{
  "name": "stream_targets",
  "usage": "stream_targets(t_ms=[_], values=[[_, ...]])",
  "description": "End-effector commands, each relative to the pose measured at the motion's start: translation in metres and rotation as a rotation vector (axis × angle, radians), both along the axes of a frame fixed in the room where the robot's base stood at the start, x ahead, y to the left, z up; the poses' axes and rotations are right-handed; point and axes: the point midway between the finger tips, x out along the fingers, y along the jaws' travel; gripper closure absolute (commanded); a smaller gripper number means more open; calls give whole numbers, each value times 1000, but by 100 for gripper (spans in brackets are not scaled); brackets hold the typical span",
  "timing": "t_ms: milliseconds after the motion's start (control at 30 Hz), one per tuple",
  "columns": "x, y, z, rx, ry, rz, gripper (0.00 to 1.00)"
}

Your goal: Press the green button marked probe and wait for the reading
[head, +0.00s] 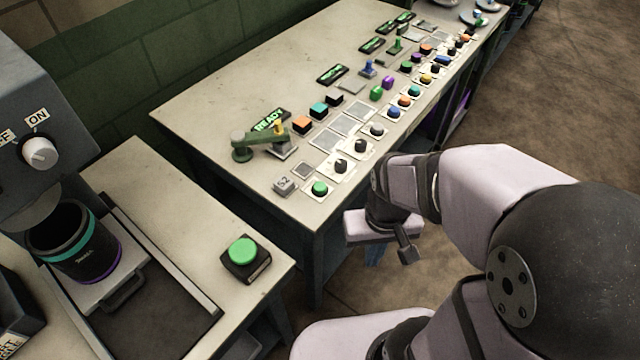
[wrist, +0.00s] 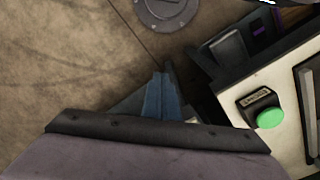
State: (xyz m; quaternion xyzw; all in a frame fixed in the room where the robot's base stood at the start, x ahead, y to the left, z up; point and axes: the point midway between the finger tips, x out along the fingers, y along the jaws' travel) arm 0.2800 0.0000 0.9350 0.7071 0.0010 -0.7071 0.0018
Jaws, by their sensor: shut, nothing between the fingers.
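A green domed button (head: 242,252) sits on a small black box near the front right corner of the near table. In the wrist view a green button (wrist: 270,117) on a dark base with a small pale label shows at the right; I cannot read the label for sure. Another green button (head: 320,187) sits on a pale plate at the near end of the long bench. My gripper (head: 374,256) points down beside the benches, over the floor, apart from both buttons. Its blue fingers (wrist: 162,97) are shut and empty in the wrist view.
A dark machine (head: 45,110) with an ON knob stands at left, with a dark cup (head: 72,240) in it and a tray (head: 215,318) in front. The long bench (head: 215,85) carries several knobs, buttons, coloured blocks and a READY display (head: 268,121). A floor gap separates the tables.

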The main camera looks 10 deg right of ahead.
Motion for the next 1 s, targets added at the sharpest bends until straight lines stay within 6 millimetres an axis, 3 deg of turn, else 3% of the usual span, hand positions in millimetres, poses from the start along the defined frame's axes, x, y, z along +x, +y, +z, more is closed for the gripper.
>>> stream_targets(t_ms=[333,633,800,1000], values=[[-6,-7,23,1,37,-35,100],[-38,-20,44,22,249,-129,100],[-38,1,51,128,347,-329,100],[-11,38,51,275,405,-690,100]])
